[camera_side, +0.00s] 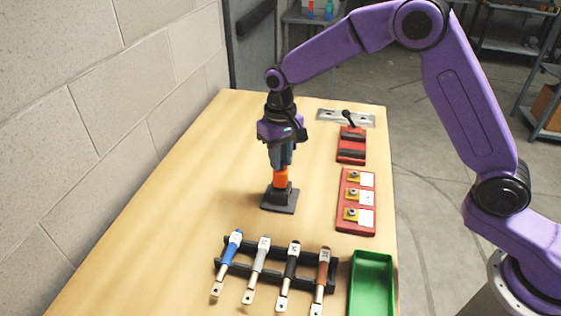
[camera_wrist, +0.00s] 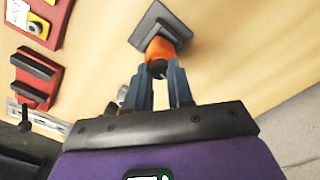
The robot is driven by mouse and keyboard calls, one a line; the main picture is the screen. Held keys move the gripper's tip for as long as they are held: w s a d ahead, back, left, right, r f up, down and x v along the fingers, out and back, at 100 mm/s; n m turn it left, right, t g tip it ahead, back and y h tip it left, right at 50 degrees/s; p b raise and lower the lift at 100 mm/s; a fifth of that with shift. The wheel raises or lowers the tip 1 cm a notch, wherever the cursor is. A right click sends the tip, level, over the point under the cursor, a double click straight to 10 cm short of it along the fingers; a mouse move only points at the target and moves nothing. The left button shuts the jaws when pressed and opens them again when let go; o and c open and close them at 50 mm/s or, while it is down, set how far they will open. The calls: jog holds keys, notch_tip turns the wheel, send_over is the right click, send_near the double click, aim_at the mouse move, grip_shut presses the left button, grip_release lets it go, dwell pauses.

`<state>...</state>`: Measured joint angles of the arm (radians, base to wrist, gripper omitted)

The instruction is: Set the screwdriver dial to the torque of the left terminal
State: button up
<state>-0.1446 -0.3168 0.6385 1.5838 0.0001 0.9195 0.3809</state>
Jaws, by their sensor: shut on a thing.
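The orange screwdriver (camera_side: 281,178) stands upright in a black holder with a square base (camera_side: 280,203) on the table. My gripper (camera_side: 281,163) points down and is shut on the top of the screwdriver. In the wrist view, my gripper's two fingers (camera_wrist: 161,75) are on either side of the screwdriver's orange body (camera_wrist: 159,48), with the holder (camera_wrist: 150,22) beyond it. I cannot make out the dial or its setting. A red terminal board (camera_side: 345,215) to the right bears three yellow terminals with white labels, too small to read.
A black rack (camera_side: 277,248) at the front holds several tools with blue, grey, black and brown handles and labels. A green tray (camera_side: 372,259) is at front right. A red block with black bars (camera_side: 351,155) and a grey plate (camera_side: 329,115) with a black lever lie behind. The table's left is clear.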

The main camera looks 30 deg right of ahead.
jog(key=n, duration=0.4)
jog(key=shift+n, duration=0.3)
jog(key=n, duration=0.4)
jog(key=shift+n, duration=0.3)
jog(key=o, duration=1.4)
jog(key=shift+r, duration=3.5)
